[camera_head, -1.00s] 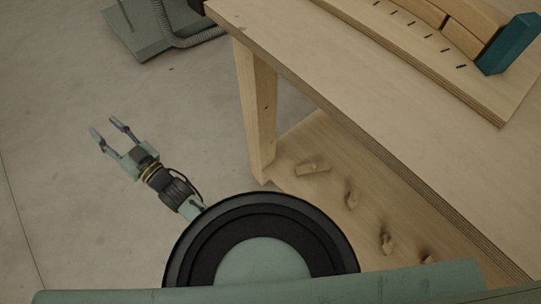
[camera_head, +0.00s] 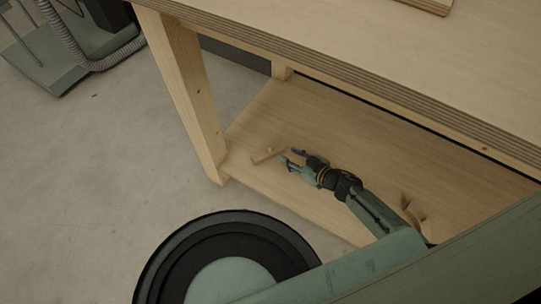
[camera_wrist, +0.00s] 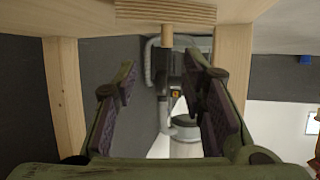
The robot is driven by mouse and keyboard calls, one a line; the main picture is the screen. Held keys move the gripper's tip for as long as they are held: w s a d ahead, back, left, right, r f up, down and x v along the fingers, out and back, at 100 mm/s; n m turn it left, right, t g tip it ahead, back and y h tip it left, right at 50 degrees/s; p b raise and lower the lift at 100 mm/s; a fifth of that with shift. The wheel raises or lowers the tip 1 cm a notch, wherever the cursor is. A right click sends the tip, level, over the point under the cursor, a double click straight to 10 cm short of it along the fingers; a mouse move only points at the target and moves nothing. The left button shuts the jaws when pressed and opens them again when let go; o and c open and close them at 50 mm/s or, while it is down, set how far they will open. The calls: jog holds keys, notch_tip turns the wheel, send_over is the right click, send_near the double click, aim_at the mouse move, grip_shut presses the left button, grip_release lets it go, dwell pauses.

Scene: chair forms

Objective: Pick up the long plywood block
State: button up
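The plywood block (camera_head: 264,157), a short bar with a small round peg on it, lies on the lower shelf near the left table leg. In the wrist view its layered plywood face (camera_wrist: 165,12) is at the top, with the peg (camera_wrist: 167,36) sticking down in the picture. My gripper (camera_head: 290,157) is just right of the block in the head view, fingers pointing at it. In the wrist view the gripper fingers (camera_wrist: 170,90) are wide apart with nothing between them. The block lies beyond the fingertips.
A table leg (camera_head: 188,90) stands left of the block. Other small wooden pieces (camera_head: 413,211) lie on the shelf beside my arm. Grey equipment with a hose (camera_head: 105,62) stands at upper left.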

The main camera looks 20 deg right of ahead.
aim_at(272, 153)
jog(key=x, duration=0.4)
jog(key=shift+a, duration=0.1)
jog(key=x, duration=0.5)
jog(key=shift+a+f+b, duration=0.2)
jog(key=shift+a+b, duration=0.2)
jog(key=shift+a, duration=0.05)
grip_shut()
